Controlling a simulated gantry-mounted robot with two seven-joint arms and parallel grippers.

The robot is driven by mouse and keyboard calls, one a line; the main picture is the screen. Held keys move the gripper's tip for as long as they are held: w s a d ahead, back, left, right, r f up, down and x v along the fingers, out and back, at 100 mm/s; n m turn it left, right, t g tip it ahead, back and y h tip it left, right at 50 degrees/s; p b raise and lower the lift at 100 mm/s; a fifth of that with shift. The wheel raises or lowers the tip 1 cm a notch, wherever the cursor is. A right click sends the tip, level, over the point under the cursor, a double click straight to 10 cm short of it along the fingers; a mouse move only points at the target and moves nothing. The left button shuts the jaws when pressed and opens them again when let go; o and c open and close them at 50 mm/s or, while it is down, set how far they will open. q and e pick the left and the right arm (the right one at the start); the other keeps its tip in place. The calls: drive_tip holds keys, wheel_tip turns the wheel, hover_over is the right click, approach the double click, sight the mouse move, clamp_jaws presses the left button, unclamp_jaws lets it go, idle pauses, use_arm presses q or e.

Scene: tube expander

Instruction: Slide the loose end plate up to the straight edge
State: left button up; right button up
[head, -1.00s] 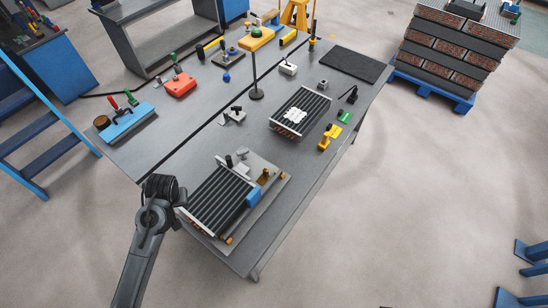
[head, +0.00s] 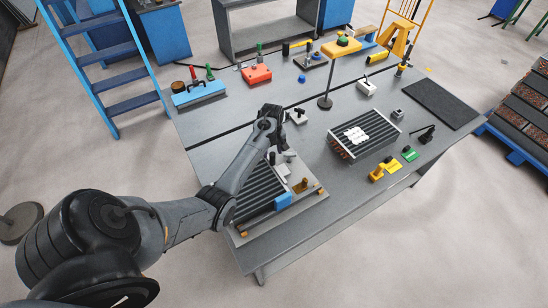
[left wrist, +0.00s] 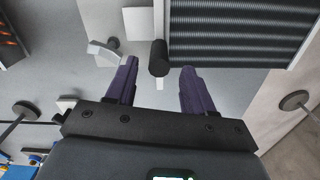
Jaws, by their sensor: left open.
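The tube coil (head: 258,190), a block of dark parallel tubes, lies on a grey base plate (head: 312,200) at the near side of the table. It also shows in the left wrist view (left wrist: 235,30). My left gripper (left wrist: 160,72) is open and empty above the coil's far end. A black cylindrical knob (left wrist: 158,58) shows between its fingertips, and I cannot tell any contact. Small light grey pieces (left wrist: 104,52) lie left of it. I cannot tell which piece is the loose end plate or the straight edge. My right gripper is out of view.
A blue block (head: 283,202) and a brass-coloured post (head: 300,186) stand beside the coil. A second finned coil (head: 364,135), a yellow lamp-like stand (head: 325,102) and a yellow tool (head: 377,173) are to the right.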

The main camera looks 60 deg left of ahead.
sight(273, 157)
use_arm(q)
drive_tip(key=shift+f, duration=2.6)
clamp_jaws()
